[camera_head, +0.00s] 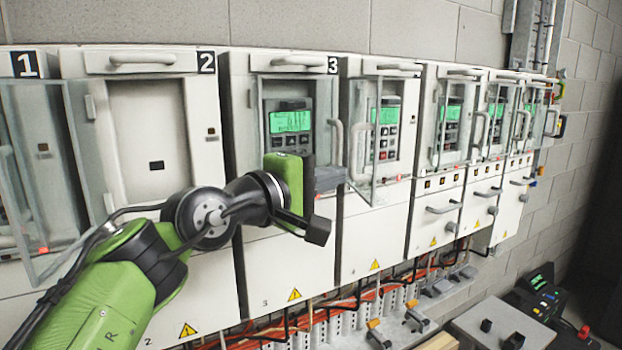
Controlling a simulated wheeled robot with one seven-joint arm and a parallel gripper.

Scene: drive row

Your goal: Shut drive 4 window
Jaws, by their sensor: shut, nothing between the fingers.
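The drive 4 window (364,110) is a glazed, metal-framed door on the cabinet just right of the one marked 3. It stands open, swung out toward me, with an upright grey handle (358,152). Behind it is the drive 4 panel (388,128) with a green display and dark keys. My gripper (318,231) is shut and empty, in front of the lower part of cabinet 3. It is left of and lower than the drive 4 window, and looks apart from it. My gripper hides part of cabinet 3's front.
Cabinet 3 has a panel with a green display (290,121). Another glazed door (45,165) stands open at the far left, beside cabinet 2's blank front (150,130). Several more drives (452,125) follow to the right, with protruding windows and handles. Cables (300,322) run below.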

